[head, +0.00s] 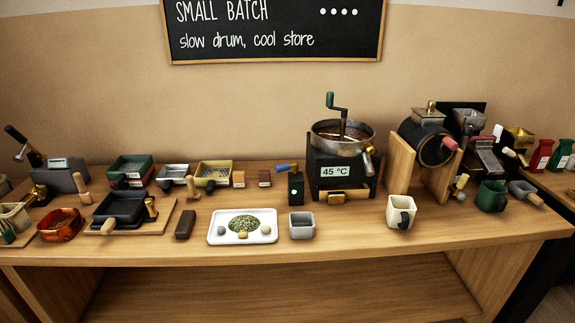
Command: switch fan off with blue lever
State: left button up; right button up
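A blue lever (283,168) sticks out to the left from the top of a small dark switch box (296,183) on the wooden counter. A small light green lamp shows on the front of the box. The box stands just left of a black machine (343,171) with a metal pan on top and a display reading 45 °C. I cannot make out a fan clearly. Neither of my grippers shows in this view.
A grey square cup (302,226) stands in front of the switch box. A white tray (222,238) with green beans lies to its left, a cream mug (401,212) to its right. The counter's front edge is mostly clear.

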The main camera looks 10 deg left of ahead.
aim_at(280, 168)
jog(key=i+j, duration=0.15)
jog(key=j, duration=0.25)
jog(key=i+j+z, duration=0.1)
jog(key=j, duration=0.3)
jog(key=i+j, duration=0.2)
jog(key=j, duration=0.2)
jog(key=i+j, duration=0.15)
jog(key=j, duration=0.25)
jog(key=i+j+z, duration=0.1)
jog(key=j, duration=0.3)
